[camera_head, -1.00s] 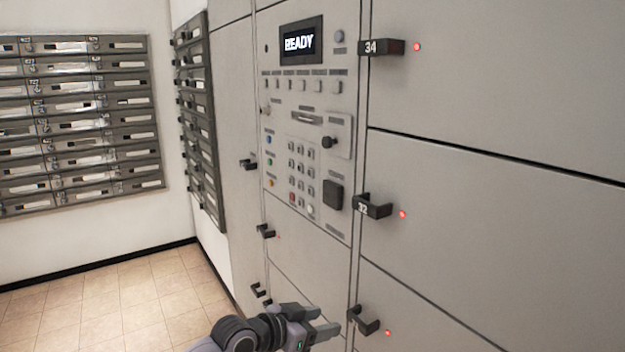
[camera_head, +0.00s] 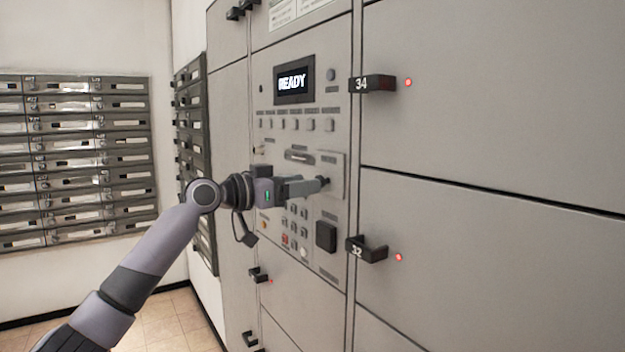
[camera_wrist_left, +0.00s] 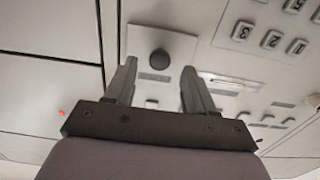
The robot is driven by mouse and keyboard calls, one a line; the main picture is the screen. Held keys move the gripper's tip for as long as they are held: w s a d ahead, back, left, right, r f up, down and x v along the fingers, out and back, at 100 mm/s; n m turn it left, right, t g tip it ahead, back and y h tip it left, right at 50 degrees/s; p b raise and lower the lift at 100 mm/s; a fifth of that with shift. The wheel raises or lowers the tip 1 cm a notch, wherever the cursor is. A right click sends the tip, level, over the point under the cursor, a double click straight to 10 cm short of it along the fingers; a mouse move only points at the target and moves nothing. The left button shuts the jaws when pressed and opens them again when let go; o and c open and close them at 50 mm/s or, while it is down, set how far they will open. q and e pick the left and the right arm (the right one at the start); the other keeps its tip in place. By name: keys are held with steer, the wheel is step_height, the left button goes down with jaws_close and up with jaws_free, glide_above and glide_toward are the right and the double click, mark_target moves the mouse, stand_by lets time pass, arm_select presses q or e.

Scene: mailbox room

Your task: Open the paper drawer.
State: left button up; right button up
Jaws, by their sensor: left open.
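The paper drawer appears to be the small pale plate (camera_head: 335,165) with a round black knob (camera_head: 323,184) on the control panel. It is flush with the panel. My left gripper (camera_head: 312,187) is at the knob in the head view and partly covers it. In the left wrist view the knob (camera_wrist_left: 159,62) shows between the two open fingers, with a gap on each side. The plate (camera_wrist_left: 178,47) lies behind it. I cannot tell how far the fingertips are from the plate. My right gripper is out of view.
The keypad (camera_wrist_left: 275,38) is beside the drawer, partly hidden by my arm in the head view. Black locker handles 34 (camera_head: 372,84) and 32 (camera_head: 366,250) stick out at the right. Grey mailboxes (camera_head: 75,160) hang at the left.

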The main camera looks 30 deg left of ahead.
arm_select(q)
steer(key=x, duration=0.3)
steer(key=shift+w+d+p, duration=0.1)
steer(key=shift+p, duration=0.2)
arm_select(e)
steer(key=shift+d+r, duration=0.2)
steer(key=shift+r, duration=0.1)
arm_select(q)
jaws_close()
steer(key=b+v, duration=0.4)
steer(key=v, duration=0.4)
jaws_free()
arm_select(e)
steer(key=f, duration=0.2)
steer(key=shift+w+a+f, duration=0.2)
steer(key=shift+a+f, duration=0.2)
